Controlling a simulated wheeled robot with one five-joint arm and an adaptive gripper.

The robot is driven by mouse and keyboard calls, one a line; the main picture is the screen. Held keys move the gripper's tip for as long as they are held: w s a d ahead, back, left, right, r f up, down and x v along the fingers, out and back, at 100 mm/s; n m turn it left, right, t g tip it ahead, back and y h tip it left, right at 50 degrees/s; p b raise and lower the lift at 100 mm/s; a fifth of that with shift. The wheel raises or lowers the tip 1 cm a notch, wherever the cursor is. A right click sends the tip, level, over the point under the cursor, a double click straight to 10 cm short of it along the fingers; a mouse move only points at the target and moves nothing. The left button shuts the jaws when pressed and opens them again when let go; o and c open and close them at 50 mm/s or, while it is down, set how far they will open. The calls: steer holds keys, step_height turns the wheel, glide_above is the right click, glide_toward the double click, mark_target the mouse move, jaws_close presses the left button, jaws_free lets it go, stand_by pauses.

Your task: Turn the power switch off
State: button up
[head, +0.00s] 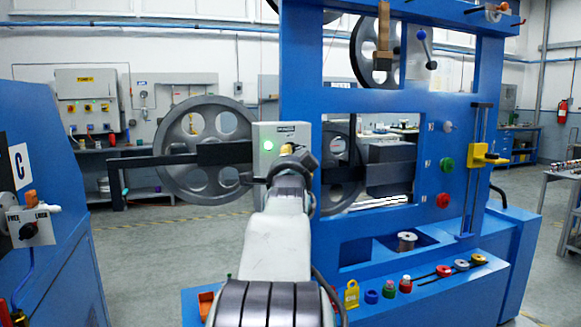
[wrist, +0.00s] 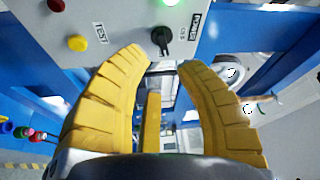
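The grey power box (head: 268,140) is on the left side of the blue machine frame, with a lit green lamp (head: 267,146). In the wrist view, a grey panel (wrist: 125,15) carries a black rotary switch (wrist: 162,38), with a lit green lamp (wrist: 171,2) above it. My gripper (wrist: 162,62) has its two yellow fingers spread apart, with the switch just beyond and between the tips. No contact with the switch shows. In the head view my gripper (head: 290,155) is in front of the box, and the switch is hidden behind it.
A yellow button (wrist: 77,43) and a red button (wrist: 56,5) sit left of the switch. Large grey pulleys (head: 205,150) and a dark horizontal bar (head: 180,157) flank the box. Another blue machine with a small switch box (head: 30,228) stands at far left.

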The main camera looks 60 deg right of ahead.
steer(key=shift+v, duration=1.35)
steer(key=shift+o, duration=0.2)
